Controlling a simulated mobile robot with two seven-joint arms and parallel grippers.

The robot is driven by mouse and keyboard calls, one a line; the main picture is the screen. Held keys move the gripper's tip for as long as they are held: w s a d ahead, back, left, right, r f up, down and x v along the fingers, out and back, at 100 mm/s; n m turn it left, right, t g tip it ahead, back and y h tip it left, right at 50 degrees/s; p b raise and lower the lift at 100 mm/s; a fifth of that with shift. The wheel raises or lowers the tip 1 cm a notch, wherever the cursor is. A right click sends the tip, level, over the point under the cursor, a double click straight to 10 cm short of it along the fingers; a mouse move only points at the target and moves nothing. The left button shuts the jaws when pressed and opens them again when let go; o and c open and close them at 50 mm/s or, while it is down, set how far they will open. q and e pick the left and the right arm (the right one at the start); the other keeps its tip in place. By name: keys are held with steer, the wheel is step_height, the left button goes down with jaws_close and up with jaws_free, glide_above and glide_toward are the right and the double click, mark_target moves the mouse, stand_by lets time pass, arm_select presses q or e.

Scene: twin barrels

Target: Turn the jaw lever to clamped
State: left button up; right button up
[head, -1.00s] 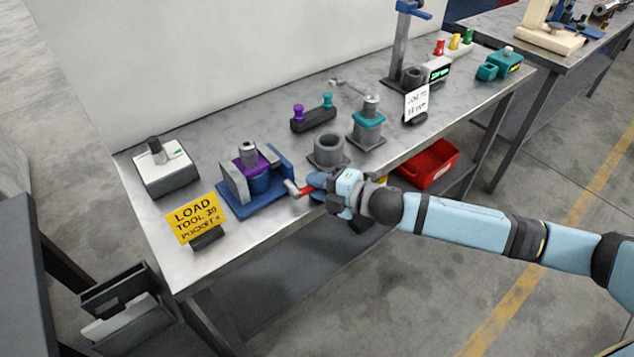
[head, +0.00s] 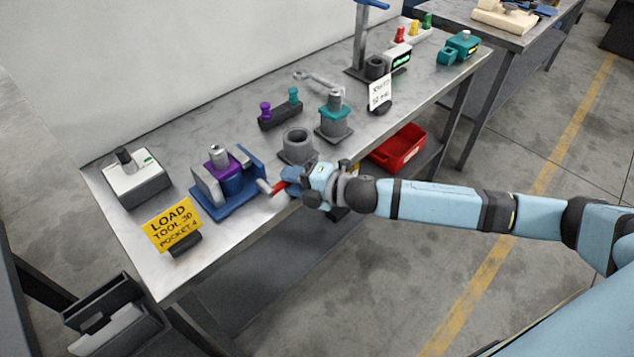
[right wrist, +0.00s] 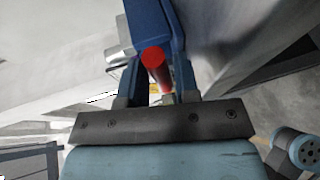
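The blue vise (head: 224,207) stands on the bench at left, with grey jaws around a purple-collared tool holder (head: 219,153). Its jaw lever (head: 278,188), a grey stub with a red handle, points right toward the bench's front edge. The red handle also shows in the right wrist view (right wrist: 154,58). My right gripper (head: 290,178) is at the handle, with its blue fingers on both sides and seemingly shut on it; the fingers partly hide the handle's end. My left gripper is in neither view.
A yellow sign (head: 172,225) stands left of the vise, and a white box (head: 138,182) behind it. A grey ring socket (head: 297,146) sits close behind my right gripper. A teal-collared holder (head: 334,117) stands farther back. A red bin (head: 398,149) is below the bench edge.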

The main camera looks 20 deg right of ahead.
arm_select(q)
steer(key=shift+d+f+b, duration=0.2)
steer(key=shift+b, duration=0.2)
arm_select(e)
steer(key=v, duration=1.3)
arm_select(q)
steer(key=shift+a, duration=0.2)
arm_select(e)
steer(key=shift+w, duration=0.1)
steer(key=shift+a, duration=0.1)
steer(key=s+a+f+m+g+h, duration=0.1)
steer(key=s+a+f+m+h, duration=0.3)
steer(key=s+f+m, duration=0.6)
steer(key=s+a+f+m+h, duration=0.35)
steer(key=f+m, duration=0.45)
steer(key=m, duration=0.5)
arm_select(q)
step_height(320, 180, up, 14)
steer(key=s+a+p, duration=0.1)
steer(key=p, duration=1.7)
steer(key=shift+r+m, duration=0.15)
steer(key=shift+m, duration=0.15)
arm_select(e)
step_height(320, 180, up, 15)
steer(key=s+d, duration=0.1)
steer(key=shift+s+d+f, duration=0.15)
steer(key=shift+d+f, duration=0.1)
steer(key=shift+d, duration=0.05)
